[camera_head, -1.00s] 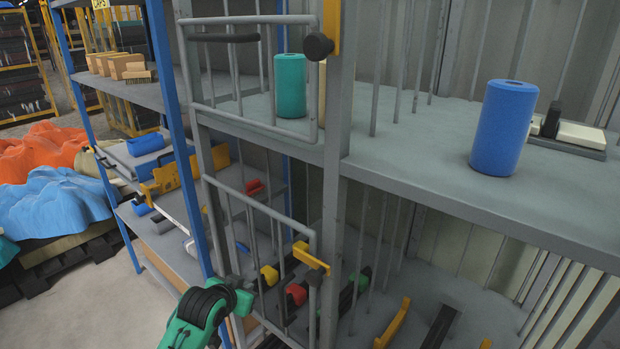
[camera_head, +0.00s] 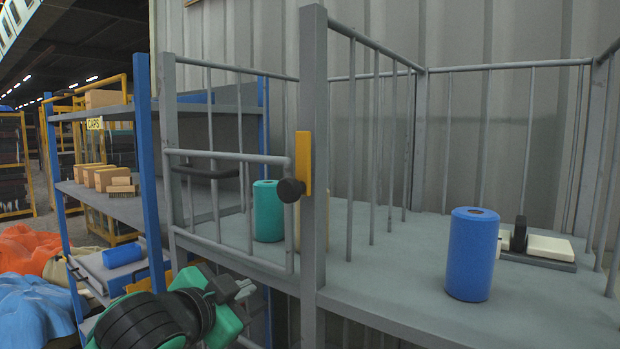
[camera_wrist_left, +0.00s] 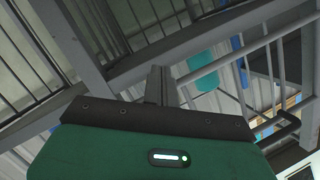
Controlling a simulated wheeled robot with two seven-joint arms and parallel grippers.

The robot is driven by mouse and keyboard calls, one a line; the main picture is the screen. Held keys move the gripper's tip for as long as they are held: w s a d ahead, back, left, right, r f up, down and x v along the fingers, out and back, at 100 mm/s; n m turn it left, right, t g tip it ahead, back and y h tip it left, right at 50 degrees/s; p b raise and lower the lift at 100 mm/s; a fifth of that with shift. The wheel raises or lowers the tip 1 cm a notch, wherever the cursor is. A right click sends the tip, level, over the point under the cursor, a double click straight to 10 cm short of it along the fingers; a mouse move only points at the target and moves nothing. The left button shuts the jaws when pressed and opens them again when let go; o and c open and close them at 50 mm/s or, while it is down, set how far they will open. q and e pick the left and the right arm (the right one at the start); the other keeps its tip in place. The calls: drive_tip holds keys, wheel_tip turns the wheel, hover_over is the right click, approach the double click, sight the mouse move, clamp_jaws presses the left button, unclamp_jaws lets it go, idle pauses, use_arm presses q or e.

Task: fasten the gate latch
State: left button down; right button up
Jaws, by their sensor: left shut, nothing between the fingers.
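A grey barred gate (camera_head: 230,156) closes off the left side of the upper shelf bay, its right upright close beside the grey post (camera_head: 313,120). A yellow latch plate (camera_head: 304,150) stands upright on that post, with a round black knob (camera_head: 290,190) at its lower part, in front of the gate's right edge. I cannot tell how the latch engages. A black handle (camera_head: 207,173) crosses the gate's left part. My left gripper (camera_head: 243,289) is shut and empty, below and left of the knob; its fingers (camera_wrist_left: 156,86) also show in the left wrist view. My right gripper is out of view.
A teal cylinder (camera_head: 267,212) stands on the shelf (camera_head: 350,290) behind the gate. A blue cylinder (camera_head: 472,255) and a cream-and-black object (camera_head: 540,247) are further right. A blue-framed rack with boxes (camera_head: 100,177) stands at left.

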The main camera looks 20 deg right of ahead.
use_arm(q)
drive_tip(key=s+d+r+m+h, duration=0.1)
drive_tip(key=s+d+r+m, duration=0.1)
drive_tip(key=s+r+m, duration=0.3)
drive_tip(key=s+d+r+h, duration=0.1)
drive_tip(key=s+d+r, duration=0.15)
drive_tip(key=r, duration=0.45)
drive_tip(key=m+t, duration=0.2)
drive_tip(key=m, duration=0.4)
approach(309, 160)
drive_tip(key=s+d, duration=0.2)
drive_tip(key=s, duration=0.4)
drive_tip(key=shift+s+a+r+p, duration=0.15)
drive_tip(key=shift+s+r+p, duration=0.1)
drive_tip(key=shift+p, duration=0.2)
drive_tip(key=shift+w, duration=0.1)
drive_tip(key=w+d+p, duration=0.1)
drive_tip(key=w+p, duration=0.1)
drive_tip(key=w, duration=0.1)
drive_tip(key=w+d+p, duration=0.1)
drive_tip(key=w+p, duration=0.1)
drive_tip(key=w, duration=0.2)
drive_tip(key=w+d+p, duration=0.1)
drive_tip(key=w+p, duration=0.2)
drive_tip(key=w, duration=0.1)
drive_tip(key=shift+d+r, duration=0.1)
drive_tip(key=shift+d, duration=0.2)
